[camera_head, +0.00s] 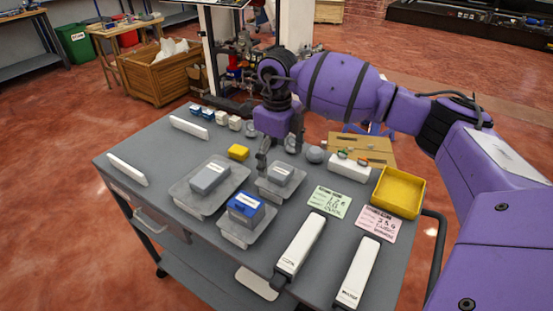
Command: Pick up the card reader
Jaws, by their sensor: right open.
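Three labelled box-shaped parts sit in shallow grey trays on the cart; their labels are too small to read, so I cannot tell which one is the card reader. A small grey part (280,173) lies in the small tray (283,194) at the middle. A larger grey part (209,178) lies in the tray to its left. A blue and grey part (245,208) lies in the front tray. My right gripper (279,155) points down just behind and above the small grey part, open with nothing between its fingers. My left gripper is not in view.
The grey cart top (165,160) carries a yellow block (238,152), a grey ball (315,154), a yellow bin (399,192), green (329,201) and pink (377,224) cards, and two long white devices (302,245) (358,273) at the front. White strips stand at the left.

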